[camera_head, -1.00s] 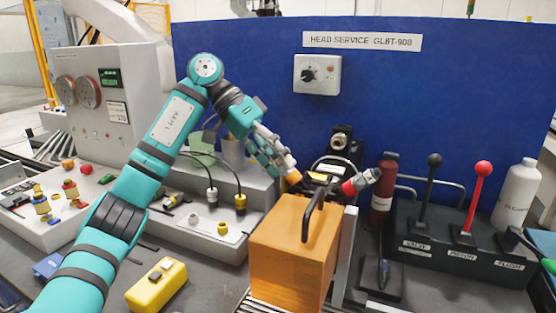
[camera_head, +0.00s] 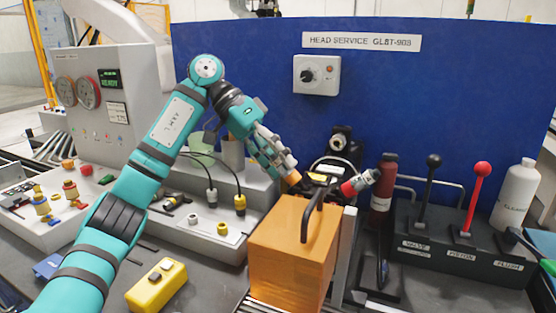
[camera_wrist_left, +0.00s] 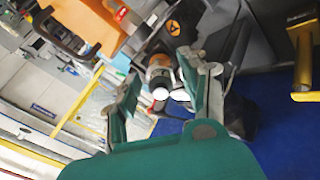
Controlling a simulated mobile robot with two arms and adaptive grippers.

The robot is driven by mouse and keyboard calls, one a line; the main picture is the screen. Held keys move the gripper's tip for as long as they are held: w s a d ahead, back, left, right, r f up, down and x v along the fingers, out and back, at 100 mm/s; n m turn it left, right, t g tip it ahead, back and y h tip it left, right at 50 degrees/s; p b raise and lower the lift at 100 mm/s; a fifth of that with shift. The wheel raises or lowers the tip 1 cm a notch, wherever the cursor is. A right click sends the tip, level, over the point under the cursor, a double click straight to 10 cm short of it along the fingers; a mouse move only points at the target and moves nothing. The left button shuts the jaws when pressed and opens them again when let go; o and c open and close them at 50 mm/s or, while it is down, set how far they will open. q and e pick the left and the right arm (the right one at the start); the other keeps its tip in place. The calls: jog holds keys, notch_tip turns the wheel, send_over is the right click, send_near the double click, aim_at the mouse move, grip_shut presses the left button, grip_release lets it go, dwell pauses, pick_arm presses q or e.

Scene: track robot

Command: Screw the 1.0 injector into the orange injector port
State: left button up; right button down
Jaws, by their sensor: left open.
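My left gripper (camera_head: 283,165) is open, pointing down and right behind the orange box. Just below its fingertips is a small orange piece (camera_head: 294,178), at the left of a dark fixture (camera_head: 325,172). In the left wrist view, an orange and grey cylinder with a white end (camera_wrist_left: 160,76) lies between the open fingers (camera_wrist_left: 160,85); I cannot tell whether they touch it. A red and white cylinder (camera_head: 358,182) sticks out at the fixture's right. No 1.0 marking is readable, and I cannot tell the injector from the port. My right gripper is not in view.
An orange box with a black handle (camera_head: 290,250) stands in front of the fixture. Levers on a black block (camera_head: 450,245), a white bottle (camera_head: 516,195) and a dark red cylinder (camera_head: 383,190) stand right. A yellow box (camera_head: 157,287) lies in front.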

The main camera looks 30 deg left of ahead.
pick_arm(q)
jog(key=shift+a, duration=0.1)
dwell(0.4)
jog(key=shift+r+n+p, duration=0.1)
jog(key=shift+n+p, duration=0.9)
jog(key=shift+n, duration=0.5)
jog(key=n+p, duration=0.3)
jog(key=n, duration=0.3)
jog(key=n+p, duration=0.1)
jog(key=n, duration=0.1)
jog(key=shift+n, duration=0.3)
jog(key=shift+n, duration=0.3)
